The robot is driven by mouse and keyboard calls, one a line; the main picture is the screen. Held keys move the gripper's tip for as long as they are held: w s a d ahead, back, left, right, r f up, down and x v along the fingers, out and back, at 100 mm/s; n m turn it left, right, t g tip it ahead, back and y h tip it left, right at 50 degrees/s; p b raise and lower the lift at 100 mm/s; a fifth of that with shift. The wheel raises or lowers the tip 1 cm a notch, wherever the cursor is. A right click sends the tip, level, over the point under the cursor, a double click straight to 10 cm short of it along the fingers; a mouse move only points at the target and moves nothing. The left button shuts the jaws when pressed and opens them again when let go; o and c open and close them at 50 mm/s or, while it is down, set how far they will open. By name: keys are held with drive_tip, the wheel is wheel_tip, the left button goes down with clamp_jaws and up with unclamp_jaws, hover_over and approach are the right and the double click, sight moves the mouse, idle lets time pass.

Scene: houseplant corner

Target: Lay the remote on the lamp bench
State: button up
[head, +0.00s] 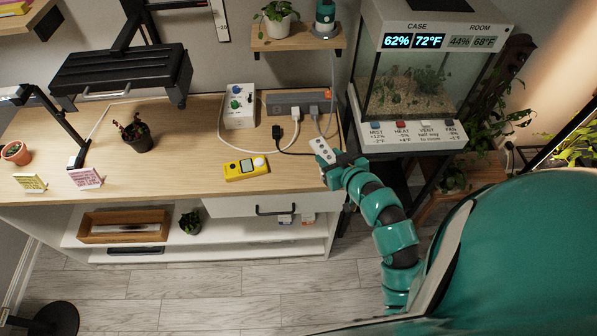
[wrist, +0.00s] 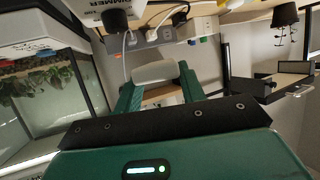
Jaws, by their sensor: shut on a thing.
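My gripper (head: 328,160) is shut on the remote (head: 320,147), a small white handset with dark buttons. It is at the right end of the lamp bench (head: 200,176), a light wood top with a white base. In the wrist view the pale end of the remote (wrist: 155,71) shows between my two teal fingers. Whether the remote touches the bench top or is held just above it, I cannot tell. A black lamp fixture (head: 120,72) hangs over the bench's left part.
A yellow meter (head: 246,168), a white box with knobs (head: 239,107) and a power strip (head: 293,102) with plugs and cables lie near the remote. A dark pot (head: 136,139) stands further left. A glass terrarium (head: 415,85) is close on the right.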

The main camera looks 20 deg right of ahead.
drive_tip(key=w+a+f+p, duration=0.2)
drive_tip(key=w+a, duration=0.1)
drive_tip(key=p, duration=0.1)
hover_over(299, 176)
drive_tip(key=d, duration=0.1)
drive_tip(key=f, duration=0.3)
drive_tip(key=shift+s+f, duration=0.35)
drive_tip(key=shift+s, duration=0.05)
drive_tip(key=shift+w+a+f+p, duration=0.15)
drive_tip(key=shift+w+f+p, duration=0.2)
drive_tip(key=shift+f, duration=0.25)
drive_tip(key=shift+w+a+f+p, duration=0.1)
drive_tip(key=shift+a+f+p, duration=0.2)
drive_tip(key=shift+a+f, duration=0.1)
drive_tip(key=shift+d+f+p, duration=0.15)
drive_tip(key=shift+f+p, duration=0.15)
drive_tip(key=shift+f, duration=1.15)
drive_tip(key=shift+f, duration=0.2)
drive_tip(key=o, duration=0.7)
